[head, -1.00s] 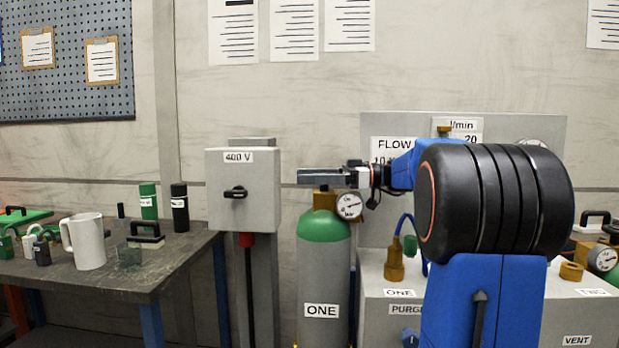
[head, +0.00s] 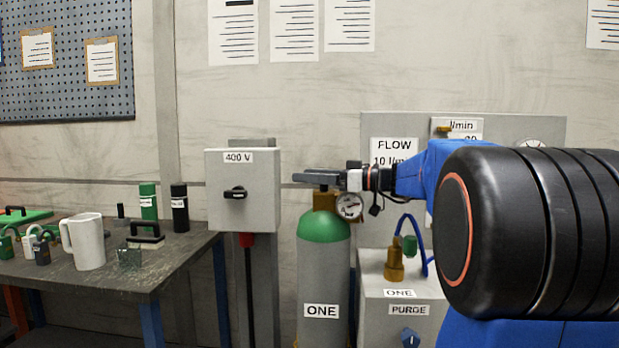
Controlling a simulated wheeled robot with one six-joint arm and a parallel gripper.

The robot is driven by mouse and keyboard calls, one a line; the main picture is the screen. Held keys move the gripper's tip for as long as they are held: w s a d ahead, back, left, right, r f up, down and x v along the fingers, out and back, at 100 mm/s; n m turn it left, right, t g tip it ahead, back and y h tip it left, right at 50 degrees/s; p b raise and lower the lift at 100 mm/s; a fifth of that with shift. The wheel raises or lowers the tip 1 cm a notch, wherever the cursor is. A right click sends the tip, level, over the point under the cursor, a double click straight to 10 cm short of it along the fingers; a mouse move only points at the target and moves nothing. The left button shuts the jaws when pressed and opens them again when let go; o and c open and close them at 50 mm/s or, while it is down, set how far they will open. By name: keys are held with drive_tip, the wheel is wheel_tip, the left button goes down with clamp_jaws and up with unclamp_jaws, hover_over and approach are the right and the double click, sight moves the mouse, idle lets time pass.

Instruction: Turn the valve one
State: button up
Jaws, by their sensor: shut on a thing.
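The gas cylinder labelled ONE (head: 323,265) stands upright in the middle, grey with a green shoulder. Its brass valve (head: 324,201) sits on top, with a round gauge (head: 348,206) to its right. My gripper (head: 312,178) reaches in from the right, level, at the very top of the valve. It is shut on the valve's top, and its fingers hide the handle there. How far the handle is turned cannot be seen.
A grey 400 V switch box (head: 242,190) stands close left of my gripper. A workbench (head: 160,262) with a white mug (head: 87,242) is at the left.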

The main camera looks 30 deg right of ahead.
drive_tip(key=m+t+h, duration=0.1)
drive_tip(key=h, duration=0.1)
drive_tip(key=d+m+t+h, duration=0.1)
drive_tip(key=m+h, duration=0.1)
drive_tip(key=h, duration=0.1)
drive_tip(key=m+t+h, duration=0.1)
drive_tip(key=m+h, duration=0.1)
drive_tip(key=shift+w+d+t, duration=0.2)
drive_tip(key=shift+w+t, duration=0.15)
drive_tip(key=shift+t, duration=0.05)
drive_tip(key=shift+w+d+m+t+h, duration=0.15)
drive_tip(key=shift+d+m+h, duration=0.2)
drive_tip(key=shift+m+h, duration=0.9)
drive_tip(key=shift+s+d+m+t+h, duration=0.25)
drive_tip(key=shift+m+h, duration=0.5)
drive_tip(key=shift+h, duration=1)
drive_tip(key=shift+w+d+m+h, duration=0.2)
drive_tip(key=shift+m+h, duration=0.1)
drive_tip(key=shift+h, duration=0.2)
drive_tip(key=o, duration=1.1)
drive_tip(key=s, duration=0.5)
drive_tip(key=s+a, duration=0.1)
drive_tip(key=s, duration=0.5)
drive_tip(key=s+a, duration=0.1)
drive_tip(key=s, duration=0.5)
drive_tip(key=shift+s, duration=0.15)
